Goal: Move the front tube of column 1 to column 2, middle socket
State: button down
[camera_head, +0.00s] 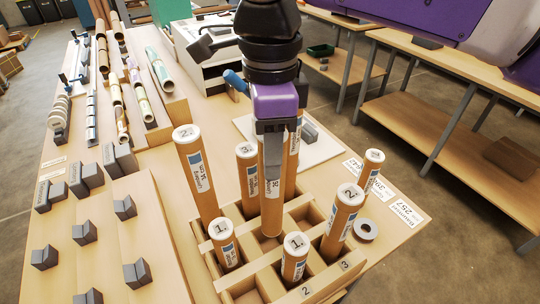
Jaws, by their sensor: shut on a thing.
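My gripper (272,160) points straight down and is shut on an orange tube (271,215) with a white and blue label. The tube hangs upright over the wooden socket rack (241,285); its top is hidden by my gripper. Its lower end shows near the middle of the rack, and I cannot tell whether it is above a socket or slightly inside one. Number tags 2 (305,291) and 3 (345,265) are on the rack's front edge. Two short tubes capped 1, the left one (229,252) and the front one (293,266), stand in the rack.
Another tube (371,176) stands at the right, beside a grey ring (365,229). Grey blocks (84,231) lie left. A laminator (205,50) is behind.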

aim_at(270, 192)
jog(key=shift+f+b, duration=2.45)
jog(key=shift+f, duration=2.2)
jog(key=shift+f+b, duration=0.25)
jog(key=shift+b, duration=0.1)
jog(key=c, duration=0.8)
grip_release()
